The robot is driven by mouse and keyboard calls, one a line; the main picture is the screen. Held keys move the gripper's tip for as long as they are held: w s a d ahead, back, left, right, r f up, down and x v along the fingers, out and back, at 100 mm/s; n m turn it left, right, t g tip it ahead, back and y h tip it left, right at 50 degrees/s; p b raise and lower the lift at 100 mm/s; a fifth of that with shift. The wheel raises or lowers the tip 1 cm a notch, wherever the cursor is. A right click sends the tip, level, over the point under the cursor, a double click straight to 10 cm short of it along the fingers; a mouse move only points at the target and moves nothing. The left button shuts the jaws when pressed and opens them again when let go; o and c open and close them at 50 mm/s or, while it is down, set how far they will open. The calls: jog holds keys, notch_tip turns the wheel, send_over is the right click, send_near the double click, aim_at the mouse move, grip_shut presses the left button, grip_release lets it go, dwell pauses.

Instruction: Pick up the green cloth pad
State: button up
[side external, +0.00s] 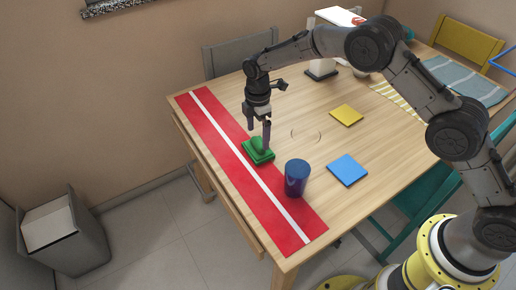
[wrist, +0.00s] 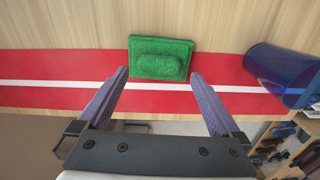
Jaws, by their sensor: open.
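The green cloth pad (side external: 265,157) lies at the edge of the red runner on the table. It looks like a flat green square with a rounded green lump on top. In the wrist view the pad (wrist: 187,47) lies just beyond my fingertips, roughly centred between them, with the fuzzy lump towards me. My gripper (side external: 259,138) is open and points down above the pad. In the wrist view my gripper's two purple-grey fingers (wrist: 159,75) stand apart with nothing held between them. I cannot tell whether a finger touches the lump.
A dark blue cup (side external: 297,178) stands close to the right of the pad. It also shows in the wrist view (wrist: 275,73). A blue square (side external: 347,170) and a yellow square (side external: 346,115) lie farther right. The red runner (side external: 212,122) with its white stripe follows the table edge.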

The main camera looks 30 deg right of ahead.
aim_at(258, 142)
jog(key=shift+f, duration=1.6)
jog(key=c, duration=1.2)
jog(key=shift+o, duration=0.2)
jog(key=shift+r, duration=0.15)
jog(key=shift+r, duration=0.25)
jog(key=r, duration=0.3)
jog(key=shift+s+d+r, duration=0.1)
jog(key=shift+s+r, duration=0.05)
jog(key=shift+s, duration=0.1)
jog(key=s+d+r, duration=0.3)
jog(key=s+r, duration=0.6)
jog(key=s, duration=0.4)
jog(key=shift+d, duration=0.25)
